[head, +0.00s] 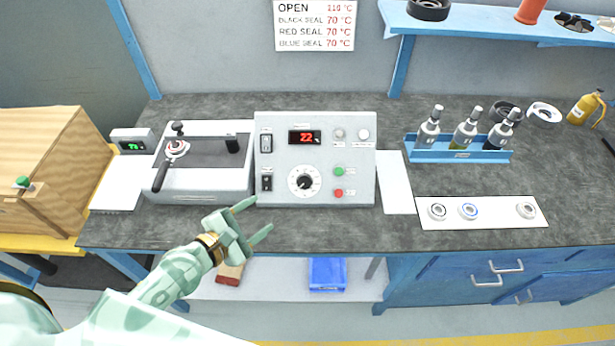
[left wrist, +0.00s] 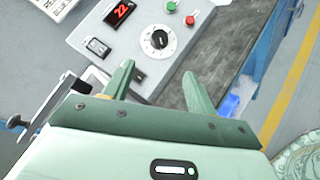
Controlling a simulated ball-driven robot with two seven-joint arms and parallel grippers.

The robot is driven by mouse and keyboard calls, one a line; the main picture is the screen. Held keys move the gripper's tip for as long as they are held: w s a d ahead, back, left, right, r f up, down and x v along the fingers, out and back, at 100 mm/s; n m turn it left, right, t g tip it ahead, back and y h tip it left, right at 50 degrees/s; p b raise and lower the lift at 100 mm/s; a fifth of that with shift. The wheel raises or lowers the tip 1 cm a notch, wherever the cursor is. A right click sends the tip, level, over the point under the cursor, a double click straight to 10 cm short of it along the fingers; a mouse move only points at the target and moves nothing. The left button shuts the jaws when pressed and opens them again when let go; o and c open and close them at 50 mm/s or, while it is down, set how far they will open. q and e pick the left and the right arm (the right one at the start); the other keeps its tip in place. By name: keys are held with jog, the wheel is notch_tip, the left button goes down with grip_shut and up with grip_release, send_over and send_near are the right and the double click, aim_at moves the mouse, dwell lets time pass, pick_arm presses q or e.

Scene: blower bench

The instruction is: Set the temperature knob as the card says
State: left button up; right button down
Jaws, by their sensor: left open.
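The temperature knob (head: 305,182) is a black knob on a white round dial, low on the front of the grey control box (head: 350,155). It also shows in the left wrist view (left wrist: 159,40), beyond the fingertips. A red display (head: 305,137) above it reads about 22. My right gripper is not in view.
A heater bench unit with a handled tool (head: 172,165) stands left of the box. A green display (head: 132,141) stands further left. A blue bottle tray (head: 458,150) and rings on a white mat (head: 483,223) lie to the right. The bench front edge is close below my gripper.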

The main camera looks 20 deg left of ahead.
pick_arm(q)
send_near(302, 184)
jog(key=b+x, duration=0.3)
jog(key=x, duration=0.5)
jog(key=shift+w+d+f, duration=0.1)
jog(key=shift+w+f, duration=0.1)
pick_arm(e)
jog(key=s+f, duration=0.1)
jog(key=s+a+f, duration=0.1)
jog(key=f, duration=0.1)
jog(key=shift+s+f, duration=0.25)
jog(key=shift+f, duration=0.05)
pick_arm(q)
jog(key=shift+r, duration=0.1)
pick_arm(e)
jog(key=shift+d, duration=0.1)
pick_arm(q)
jog(key=c, duration=1)
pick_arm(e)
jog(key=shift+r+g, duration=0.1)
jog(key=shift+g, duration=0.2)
